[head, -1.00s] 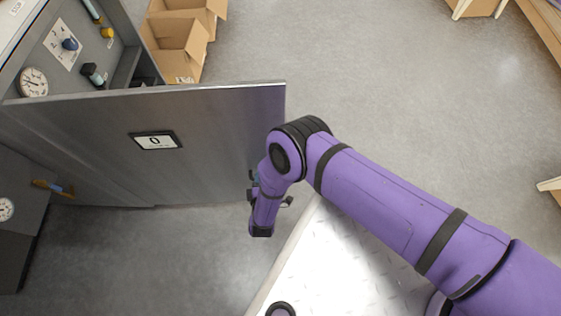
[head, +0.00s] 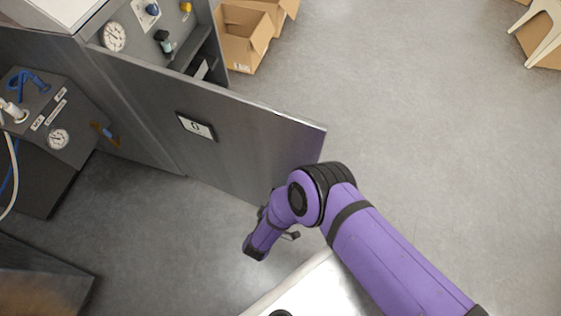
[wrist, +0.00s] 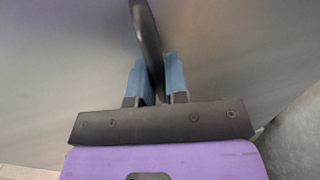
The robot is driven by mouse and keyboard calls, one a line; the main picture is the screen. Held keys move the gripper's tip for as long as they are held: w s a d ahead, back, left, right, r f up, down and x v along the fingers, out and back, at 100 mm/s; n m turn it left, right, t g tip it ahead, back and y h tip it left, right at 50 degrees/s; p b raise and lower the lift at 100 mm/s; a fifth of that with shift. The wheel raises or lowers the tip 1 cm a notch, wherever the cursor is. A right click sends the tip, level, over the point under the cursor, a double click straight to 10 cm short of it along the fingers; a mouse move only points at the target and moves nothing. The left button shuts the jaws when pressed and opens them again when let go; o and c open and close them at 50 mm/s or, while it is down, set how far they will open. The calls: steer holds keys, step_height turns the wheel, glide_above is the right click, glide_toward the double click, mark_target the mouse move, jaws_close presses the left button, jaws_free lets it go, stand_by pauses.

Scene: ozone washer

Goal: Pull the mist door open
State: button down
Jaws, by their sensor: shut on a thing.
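The mist door (head: 245,153) is a grey metal panel marked with a "0" plate (head: 196,126). In the head view it stands swung out from the grey cabinet, with the interior showing behind it. In the wrist view the door face (wrist: 240,50) fills most of the picture. A dark curved handle (wrist: 147,35) stands on it. My gripper (wrist: 158,72) has its two blue fingers on either side of the handle and is shut on it. In the head view my gripper (head: 265,215) is at the door's free edge, its fingers mostly hidden by my wrist.
Inside the cabinet are a gauge (head: 114,37) and blue and yellow knobs. A grey unit with another gauge (head: 58,139) stands at the left. Cardboard boxes (head: 245,40) sit behind the door. A white stool (head: 543,30) is at the far right. The floor between is clear.

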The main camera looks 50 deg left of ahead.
steer(key=c, duration=1.1)
jaws_free()
steer(key=shift+c, duration=0.2)
steer(key=v, duration=1)
steer(key=shift+s+d, duration=0.2)
steer(key=shift+s, duration=0.15)
steer(key=shift+r, duration=0.1)
